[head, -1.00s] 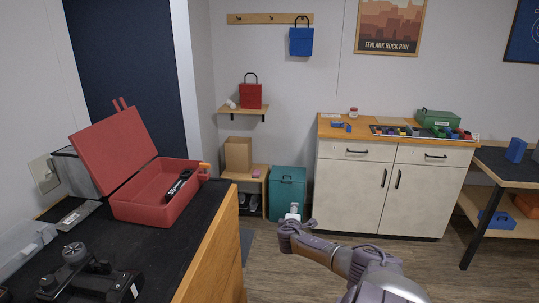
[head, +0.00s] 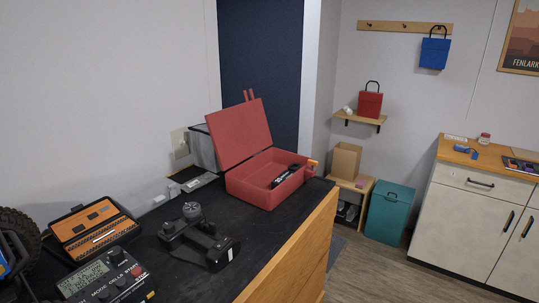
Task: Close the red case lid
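The red case (head: 257,195) sits on the black top of the workbench in the middle of the head view. Its lid (head: 240,131) stands open, tilted back toward the wall, with two red latch tabs sticking up from its edge. A black item with white marking (head: 287,176) lies inside the case. A small orange piece (head: 313,164) shows at the case's right end. Neither of my grippers is in view now.
On the bench in front of the case are a black transmitter (head: 200,240), a charger with a screen (head: 100,281) and an orange-and-black box (head: 97,230). A grey bin (head: 202,150) stands behind the case. Floor (head: 385,272) is clear right of the bench.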

